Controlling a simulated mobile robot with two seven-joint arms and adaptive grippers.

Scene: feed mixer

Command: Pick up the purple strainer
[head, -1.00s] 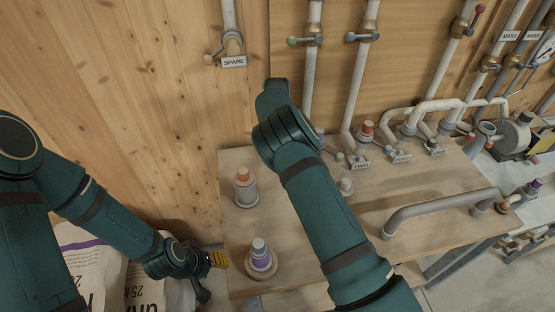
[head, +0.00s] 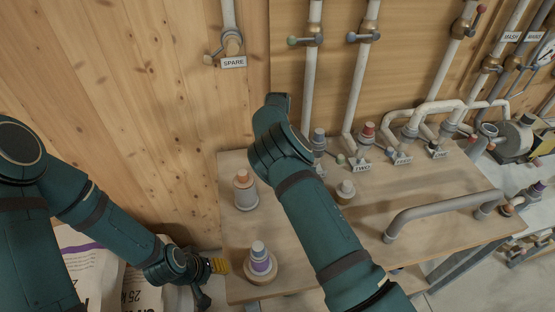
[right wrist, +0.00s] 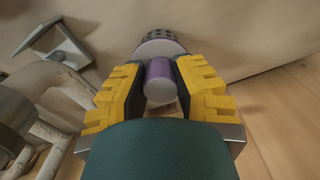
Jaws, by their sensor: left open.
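The purple strainer (right wrist: 159,71) shows in the right wrist view, with a purple grip, a pale round end towards the camera and a pale disc with a dark perforated rim beyond. My left gripper (head: 217,266) is open and empty at the lower left, beside the table's left edge.
The wooden table (head: 330,235) holds an orange-topped fitting (head: 244,190), a purple-banded fitting (head: 260,262) on a round base, and a grey bent pipe (head: 440,208). Pipes with valves line the wall behind. Sacks (head: 95,262) stand at the lower left.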

